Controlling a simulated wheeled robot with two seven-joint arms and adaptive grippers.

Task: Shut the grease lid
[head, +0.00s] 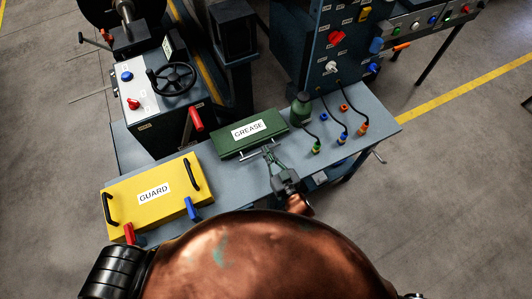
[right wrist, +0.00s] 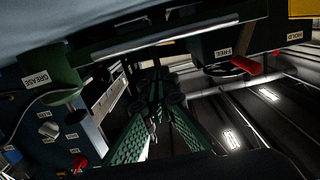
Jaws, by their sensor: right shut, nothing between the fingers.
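The green grease lid (head: 228,137), with a white GREASE label, lies roughly level on the blue-grey bench in the head view. A pale bar handle (head: 247,154) runs along its near edge. I cannot tell whether the lid is fully down. My right gripper (head: 268,152) is at this near edge, by the right part of the bar, shut and empty. In the right wrist view, its green textured fingers (right wrist: 156,85) point up below a long pale bar (right wrist: 165,40). Whether they touch the bar or lid is unclear. My left gripper is not in view.
A yellow guard (head: 150,205) with black handles lies left on the bench (head: 225,185). A green bottle (head: 300,110) and several coloured cable plugs (head: 341,138) stand right of the lid. A handwheel (head: 171,78) and a red lever (head: 196,120) are behind left.

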